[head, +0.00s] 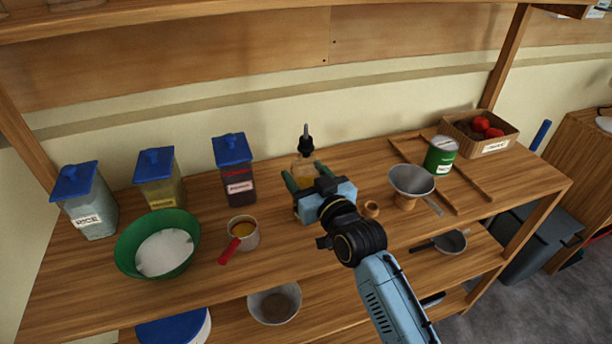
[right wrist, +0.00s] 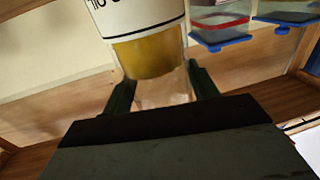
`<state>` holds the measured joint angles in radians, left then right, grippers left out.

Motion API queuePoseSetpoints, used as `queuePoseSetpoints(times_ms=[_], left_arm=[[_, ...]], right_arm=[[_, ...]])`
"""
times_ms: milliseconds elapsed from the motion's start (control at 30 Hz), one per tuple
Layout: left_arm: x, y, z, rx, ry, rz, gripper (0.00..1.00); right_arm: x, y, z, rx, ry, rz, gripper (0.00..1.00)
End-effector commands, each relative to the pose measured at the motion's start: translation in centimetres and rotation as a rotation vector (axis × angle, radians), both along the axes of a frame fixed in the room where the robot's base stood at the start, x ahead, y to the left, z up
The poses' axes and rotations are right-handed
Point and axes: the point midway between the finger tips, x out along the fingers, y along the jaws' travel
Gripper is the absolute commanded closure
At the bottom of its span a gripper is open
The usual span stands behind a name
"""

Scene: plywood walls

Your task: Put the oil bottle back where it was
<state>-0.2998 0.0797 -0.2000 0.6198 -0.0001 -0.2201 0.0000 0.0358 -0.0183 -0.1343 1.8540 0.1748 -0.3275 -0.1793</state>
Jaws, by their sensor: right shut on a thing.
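The oil bottle (head: 305,172) is clear with yellow oil and a dark pourer top. It stands upright at the middle of the wooden shelf top (head: 290,262) in the head view, its lower part hidden by my gripper. My right gripper (head: 303,178) is shut on the bottle, one green finger on each side. In the right wrist view the bottle (right wrist: 150,55) shows between the fingers, with a white label and yellow oil. I cannot tell whether its base touches the shelf. My left gripper is not in view.
Blue-lidded jars (head: 235,170) stand to the left, with a green bowl (head: 128,255) and a cup with a red handle (head: 243,236) in front.

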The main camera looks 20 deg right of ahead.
Motion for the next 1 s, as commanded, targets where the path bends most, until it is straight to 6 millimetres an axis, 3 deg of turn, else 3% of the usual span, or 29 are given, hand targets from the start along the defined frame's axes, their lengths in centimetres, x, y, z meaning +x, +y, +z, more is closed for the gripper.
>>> queuePoseSetpoints(times_ms=[300,333,500,833,1000], left_arm=[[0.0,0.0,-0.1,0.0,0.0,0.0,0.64],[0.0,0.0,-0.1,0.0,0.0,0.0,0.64],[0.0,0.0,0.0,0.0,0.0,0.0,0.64],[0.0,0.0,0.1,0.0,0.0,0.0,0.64],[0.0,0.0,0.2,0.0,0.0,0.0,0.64]], right_arm=[[0.0,0.0,0.0,0.0,-0.006,0.0,0.84],[0.0,0.0,-0.2,-0.001,0.0,0.0,0.38],[0.0,0.0,-0.2,-0.001,0.0,0.0,0.19],[0.0,0.0,0.3,0.0,-0.002,0.0,0.19],[-2.4,-0.5,0.0,-0.002,0.002,0.0,0.19]])
